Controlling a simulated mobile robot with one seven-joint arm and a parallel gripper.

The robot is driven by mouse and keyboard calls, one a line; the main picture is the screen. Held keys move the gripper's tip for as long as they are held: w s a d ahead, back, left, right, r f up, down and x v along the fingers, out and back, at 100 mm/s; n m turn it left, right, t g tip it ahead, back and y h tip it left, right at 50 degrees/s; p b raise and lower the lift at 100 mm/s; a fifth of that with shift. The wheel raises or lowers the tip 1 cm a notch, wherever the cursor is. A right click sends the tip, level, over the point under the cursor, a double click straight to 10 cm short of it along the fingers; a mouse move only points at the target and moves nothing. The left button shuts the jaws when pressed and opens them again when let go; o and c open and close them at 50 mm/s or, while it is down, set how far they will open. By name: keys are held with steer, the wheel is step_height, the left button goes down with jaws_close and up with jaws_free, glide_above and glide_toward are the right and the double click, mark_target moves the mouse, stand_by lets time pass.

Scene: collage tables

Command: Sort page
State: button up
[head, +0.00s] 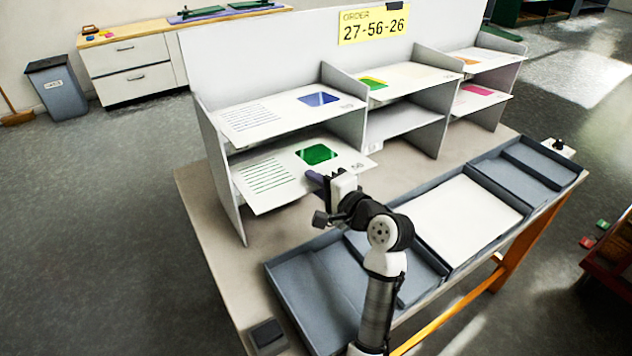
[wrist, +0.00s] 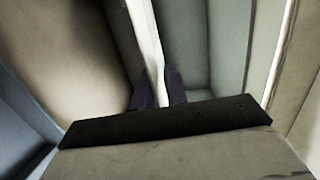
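A page with a green square (head: 317,154) and green lines lies in the lower left compartment, its front edge jutting out. My gripper (head: 322,181) is at its front right part. In the wrist view, the two dark fingers (wrist: 158,88) are close together on either side of a pale strip (wrist: 146,38), seemingly the page edge. I cannot tell whether they press on it. A page with a blue square (head: 262,117) lies above. Upper middle holds a green-and-orange page (head: 413,77); a magenta-marked page (head: 478,96) lies lower right. A yellow sign (head: 374,25) reads 27-56-26.
A row of grey trays runs along the table front; one holds a blank white sheet (head: 460,220). The left tray (head: 325,290) looks empty. Grey dividers (head: 222,180) separate the shelf compartments. A small dark box (head: 267,335) sits at the near table corner.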

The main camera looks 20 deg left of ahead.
steer(key=shift+o, duration=1)
steer(key=b+v, duration=0.2)
steer(key=v, duration=1.2)
